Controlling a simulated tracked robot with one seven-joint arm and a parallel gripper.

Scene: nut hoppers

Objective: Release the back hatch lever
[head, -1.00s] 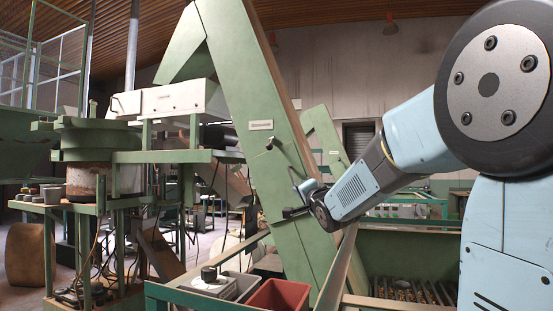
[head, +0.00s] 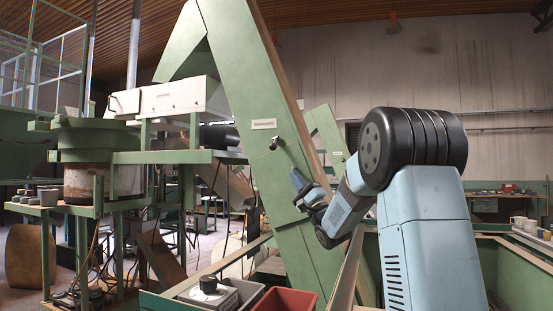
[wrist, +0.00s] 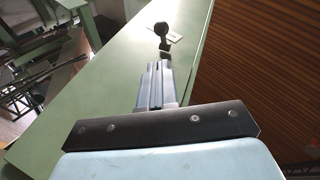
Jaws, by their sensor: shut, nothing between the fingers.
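The lever (head: 274,144) is a small dark handle on the upper face of the leaning green hopper panel (head: 238,95), just below a small white label. In the wrist view the lever (wrist: 161,32) shows as a dark round knob on a short stem, straight ahead of the fingertips. My gripper (head: 297,178) is below and to the right of the lever in the head view, apart from it. In the wrist view my gripper (wrist: 157,66) has its two fingers together with nothing between them.
A green frame and a slanted rail (head: 347,270) lie close under my arm. A second leaning green panel (head: 327,140) stands behind.

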